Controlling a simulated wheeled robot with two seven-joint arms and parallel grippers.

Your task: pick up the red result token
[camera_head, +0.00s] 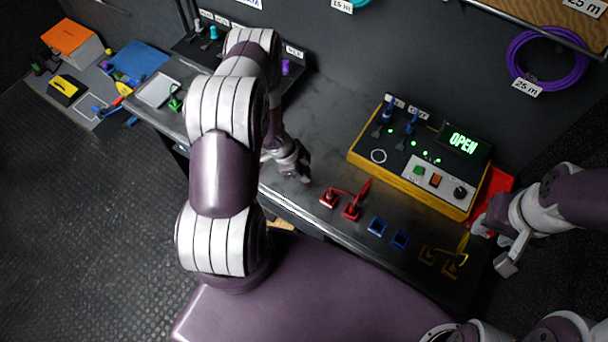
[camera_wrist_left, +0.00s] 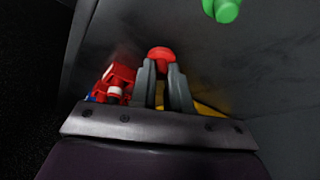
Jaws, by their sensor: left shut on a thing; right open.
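The red result token (camera_wrist_left: 161,54) shows as a small rounded red piece between my left fingertips in the left wrist view. My left gripper (camera_wrist_left: 162,72) is shut on it. In the head view my left gripper (camera_head: 302,174) is over the worktop, left of the red connectors, and the token there is too small to make out surely. My right gripper (camera_head: 494,246) is open at the right, beside the yellow-edged test box, with nothing seen between its fingers.
The test box (camera_head: 415,165) with a lit OPEN display stands on the dark worktop (camera_head: 325,128). Red connectors (camera_head: 352,210), blue sockets (camera_head: 377,226) and yellow sockets (camera_head: 450,268) line its front edge. A red mat (camera_head: 499,182) lies right of the box. A green piece (camera_wrist_left: 222,9) shows in the wrist view.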

